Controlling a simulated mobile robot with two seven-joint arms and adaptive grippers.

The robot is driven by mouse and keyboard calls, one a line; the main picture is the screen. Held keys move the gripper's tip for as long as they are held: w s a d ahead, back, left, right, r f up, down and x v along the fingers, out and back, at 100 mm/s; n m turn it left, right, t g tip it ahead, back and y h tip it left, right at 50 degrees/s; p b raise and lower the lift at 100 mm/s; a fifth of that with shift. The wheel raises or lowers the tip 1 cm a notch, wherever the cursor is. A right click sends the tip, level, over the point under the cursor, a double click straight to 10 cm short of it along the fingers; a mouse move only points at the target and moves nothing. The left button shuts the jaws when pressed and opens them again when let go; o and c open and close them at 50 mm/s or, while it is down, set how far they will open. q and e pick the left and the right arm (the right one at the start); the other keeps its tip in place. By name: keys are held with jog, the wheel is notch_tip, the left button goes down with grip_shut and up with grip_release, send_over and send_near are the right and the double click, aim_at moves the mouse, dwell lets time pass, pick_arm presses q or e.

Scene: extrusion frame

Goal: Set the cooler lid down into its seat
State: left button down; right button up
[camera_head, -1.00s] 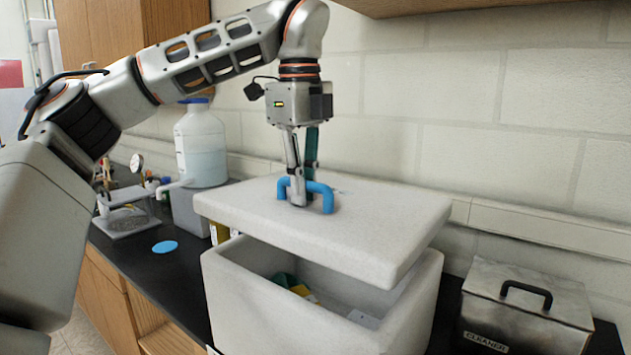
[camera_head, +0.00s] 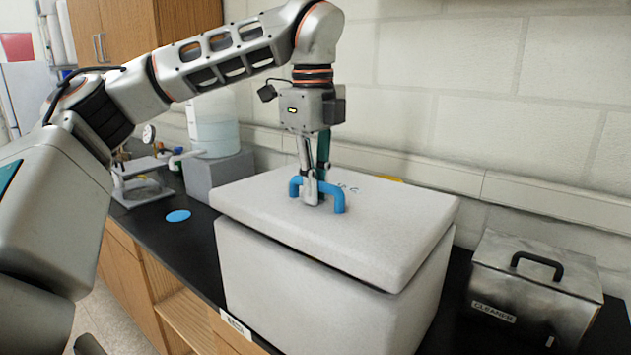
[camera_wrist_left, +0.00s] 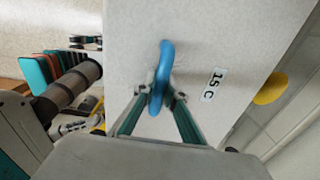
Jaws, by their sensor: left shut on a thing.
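The white foam cooler lid (camera_head: 375,225) lies over the top of the white cooler box (camera_head: 305,295) in the head view. A dark gap shows along the front edge between lid and box, so the lid is not flush there. My left gripper (camera_head: 314,197) is shut on the blue handle (camera_head: 337,197) on the lid. The wrist view shows the fingers (camera_wrist_left: 158,95) around the blue handle (camera_wrist_left: 166,62), with a "15 C" label on the lid (camera_wrist_left: 225,35). The box's inside is hidden. My right gripper is not in view.
A metal "CLEANER" box (camera_head: 535,290) with a black handle stands right of the cooler. A large plastic jug (camera_head: 214,130) on a grey block and a small stand (camera_head: 140,185) are at the left. A blue disc (camera_head: 178,216) lies on the black counter. A wall is behind.

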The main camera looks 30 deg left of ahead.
pick_arm(q)
jog(key=shift+f, duration=0.15)
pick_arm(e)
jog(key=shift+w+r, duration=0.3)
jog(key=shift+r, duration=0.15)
pick_arm(q)
jog(key=shift+f, duration=0.2)
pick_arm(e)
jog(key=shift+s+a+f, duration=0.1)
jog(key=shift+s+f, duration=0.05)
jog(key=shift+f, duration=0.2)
pick_arm(q)
jog(key=shift+f+b, duration=0.6)
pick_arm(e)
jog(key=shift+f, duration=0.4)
pick_arm(q)
jog(key=c, duration=2)
grip_release()
jog(key=r, duration=1.2)
jog(key=shift+s, duration=0.25)
